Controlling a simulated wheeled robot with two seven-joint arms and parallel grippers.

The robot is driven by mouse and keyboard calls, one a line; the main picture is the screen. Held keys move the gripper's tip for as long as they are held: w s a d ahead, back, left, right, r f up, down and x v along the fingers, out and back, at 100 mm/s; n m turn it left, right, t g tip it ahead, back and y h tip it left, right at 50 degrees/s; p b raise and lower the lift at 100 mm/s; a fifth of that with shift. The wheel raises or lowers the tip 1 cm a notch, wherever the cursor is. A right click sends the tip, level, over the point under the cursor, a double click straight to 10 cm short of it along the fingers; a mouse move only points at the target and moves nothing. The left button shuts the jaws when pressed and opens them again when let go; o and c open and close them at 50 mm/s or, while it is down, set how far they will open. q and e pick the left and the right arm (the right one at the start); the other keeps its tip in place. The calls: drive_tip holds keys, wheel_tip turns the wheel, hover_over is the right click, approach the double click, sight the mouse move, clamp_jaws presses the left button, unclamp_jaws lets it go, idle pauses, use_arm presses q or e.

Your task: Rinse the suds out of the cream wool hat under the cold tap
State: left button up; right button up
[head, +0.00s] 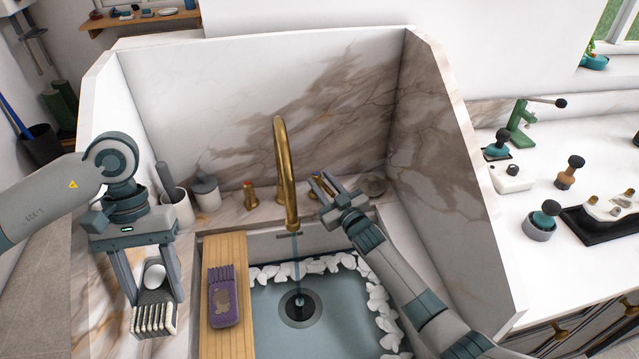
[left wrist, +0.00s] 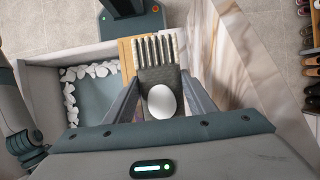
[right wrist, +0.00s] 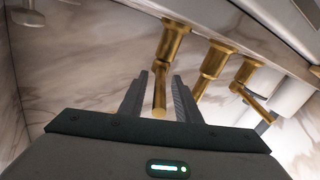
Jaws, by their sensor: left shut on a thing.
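The wool hat (head: 152,322) has a cream ribbed edge, a greyish body and a smooth white blob, seemingly suds (head: 154,275). My left gripper (head: 155,299) is shut on it, left of the sink, not under the tap. The hat (left wrist: 160,50) also shows between the fingers in the left wrist view. The gold tap (head: 284,170) runs a thin stream (head: 297,268) over the drain. My right gripper (head: 328,195) is at the right-hand tap handle (head: 317,186). In the right wrist view, its fingers stand apart on either side of that gold handle (right wrist: 160,90).
A wooden board (head: 239,295) spans the sink's left side, bearing a purple knitted item (head: 222,300) with a brown patch. White lumps (head: 375,300) line the sink's water (head: 330,315).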

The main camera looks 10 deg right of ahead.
drive_tip(key=shift+s+d+f, duration=0.1)
